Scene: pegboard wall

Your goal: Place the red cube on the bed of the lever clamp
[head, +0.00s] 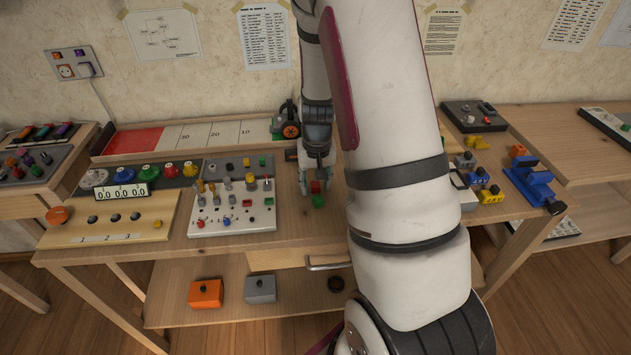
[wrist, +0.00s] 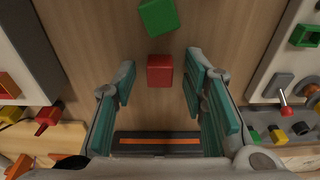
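The red cube (head: 316,186) lies on the wooden table, right beneath my gripper (head: 317,177). In the wrist view the red cube (wrist: 160,71) shows between the two teal-padded fingers of my gripper (wrist: 160,84), near their tips. The fingers are spread, with a gap on each side of the cube, so my gripper is open and empty. I cannot clearly pick out the lever clamp or its bed; my arm hides part of the table's right side. A blue vise-like device (head: 532,182) stands at the right front of the table.
A green block (head: 318,201) lies close to the red cube; it also shows in the wrist view (wrist: 158,16). A white switch board (head: 238,212) stands to the left. Yellow and grey pieces (head: 490,194) lie right of my arm. A lane board (head: 190,136) lies behind.

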